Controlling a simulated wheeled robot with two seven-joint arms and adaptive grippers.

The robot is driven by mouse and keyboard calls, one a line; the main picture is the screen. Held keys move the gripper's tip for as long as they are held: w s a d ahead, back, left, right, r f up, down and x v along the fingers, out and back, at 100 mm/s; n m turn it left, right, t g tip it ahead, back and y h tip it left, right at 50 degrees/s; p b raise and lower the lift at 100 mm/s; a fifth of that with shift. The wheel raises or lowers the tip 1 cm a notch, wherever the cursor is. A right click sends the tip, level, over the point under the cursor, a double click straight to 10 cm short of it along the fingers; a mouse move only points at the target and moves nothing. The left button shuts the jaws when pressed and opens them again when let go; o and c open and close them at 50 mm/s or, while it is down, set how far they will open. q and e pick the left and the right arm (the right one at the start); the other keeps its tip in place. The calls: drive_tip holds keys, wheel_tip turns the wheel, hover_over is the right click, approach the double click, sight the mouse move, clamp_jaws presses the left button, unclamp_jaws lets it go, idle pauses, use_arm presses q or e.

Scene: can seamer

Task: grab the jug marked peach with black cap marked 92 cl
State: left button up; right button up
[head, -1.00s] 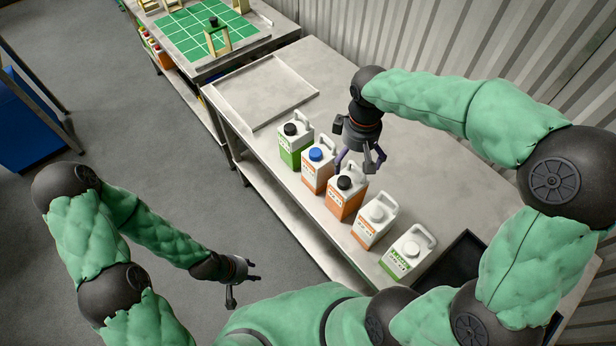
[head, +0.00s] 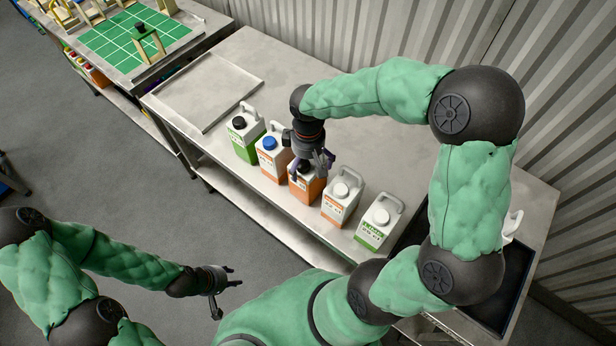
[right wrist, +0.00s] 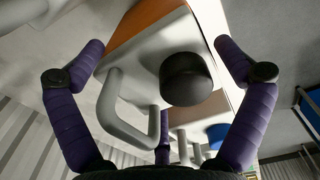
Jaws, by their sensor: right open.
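The jug with an orange body, white top and black cap (head: 308,187) stands upright in the middle of a row of jugs; its label is mostly hidden and unreadable. In the right wrist view, its black cap (right wrist: 187,78) and pale handle (right wrist: 130,120) lie between my spread fingers. My right gripper (head: 312,172) is open, pointing down over this jug's top; I cannot tell whether a finger touches it. Another black-capped jug (head: 245,138) is green and white, at the row's far left end. My left gripper (head: 226,291) is open and empty, away from the bench.
A blue-capped orange jug (head: 271,160) stands close left of the middle one. A white-capped orange jug (head: 341,204) and a white-capped green jug (head: 379,222) stand to its right. An empty metal tray (head: 208,90) lies at the bench's left; a dark tray (head: 490,300) at its right.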

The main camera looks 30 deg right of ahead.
drive_tip(key=shift+f, duration=0.25)
drive_tip(key=c, duration=1.4)
drive_tip(key=shift+w+r, duration=0.1)
drive_tip(key=shift+r, duration=0.05)
drive_tip(key=shift+c, duration=0.3)
